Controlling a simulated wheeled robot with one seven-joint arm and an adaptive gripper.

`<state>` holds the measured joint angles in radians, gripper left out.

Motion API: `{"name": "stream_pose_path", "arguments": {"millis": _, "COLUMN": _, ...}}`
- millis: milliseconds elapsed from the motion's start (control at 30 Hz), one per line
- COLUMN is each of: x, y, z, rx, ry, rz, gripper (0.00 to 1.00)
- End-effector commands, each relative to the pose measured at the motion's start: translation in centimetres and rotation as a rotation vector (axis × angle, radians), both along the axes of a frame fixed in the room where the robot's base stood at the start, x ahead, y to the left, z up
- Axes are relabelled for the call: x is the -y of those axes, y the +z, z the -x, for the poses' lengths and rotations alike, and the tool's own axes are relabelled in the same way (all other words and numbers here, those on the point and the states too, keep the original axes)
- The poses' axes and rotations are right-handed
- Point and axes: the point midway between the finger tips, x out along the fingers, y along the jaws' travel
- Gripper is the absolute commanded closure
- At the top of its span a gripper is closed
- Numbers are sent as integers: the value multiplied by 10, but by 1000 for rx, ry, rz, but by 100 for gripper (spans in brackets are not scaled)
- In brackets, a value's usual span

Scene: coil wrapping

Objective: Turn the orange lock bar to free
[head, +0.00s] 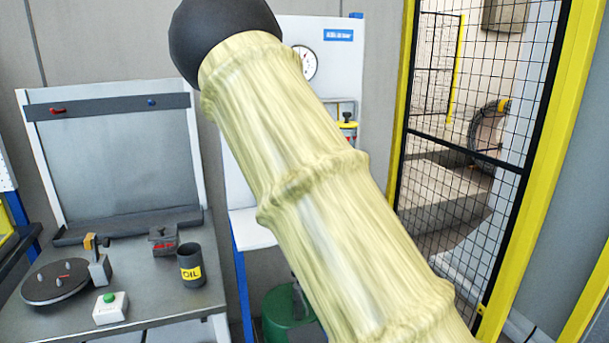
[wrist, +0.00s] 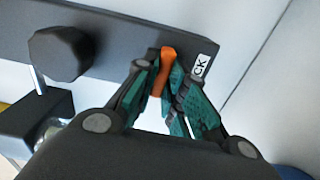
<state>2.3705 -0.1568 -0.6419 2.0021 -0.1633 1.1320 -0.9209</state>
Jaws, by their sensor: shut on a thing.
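The orange lock bar (wrist: 168,60) shows in the wrist view on a dark grey strip (wrist: 120,35), tilted slightly from upright. My gripper (wrist: 162,76) has its teal-padded fingers on either side of the bar and is shut on it. A white label reading "CK" (wrist: 201,68) sits just right of the bar; the rest of its text, if any, is hidden. In the head view my arm covers the middle, and neither the bar nor my gripper can be seen there.
A dark round knob (wrist: 61,54) sits left of the bar. In the head view, a bench (head: 150,300) at left holds an oil cup (head: 191,264), a green-button box (head: 110,308) and a turntable (head: 55,282). A yellow-framed mesh fence (head: 480,150) stands at right.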

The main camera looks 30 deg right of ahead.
Motion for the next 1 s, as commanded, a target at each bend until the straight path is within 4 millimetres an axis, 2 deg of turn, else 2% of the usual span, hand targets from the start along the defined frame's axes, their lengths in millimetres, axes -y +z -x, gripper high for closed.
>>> {"name": "stream_pose_path", "arguments": {"millis": 667, "x": 0, "y": -3, "z": 1, "rx": -18, "ry": 0, "rz": 55, "gripper": 100}}
{"name": "stream_pose_path", "arguments": {"millis": 700, "x": 0, "y": -3, "z": 1, "rx": -18, "ry": 0, "rz": 55, "gripper": 80}}
{"name": "stream_pose_path", "arguments": {"millis": 800, "x": 0, "y": -3, "z": 1, "rx": -17, "ry": 0, "rz": 54, "gripper": 66}}
{"name": "stream_pose_path", "arguments": {"millis": 1000, "x": 0, "y": -2, "z": 1, "rx": -16, "ry": 0, "rz": 55, "gripper": 66}}
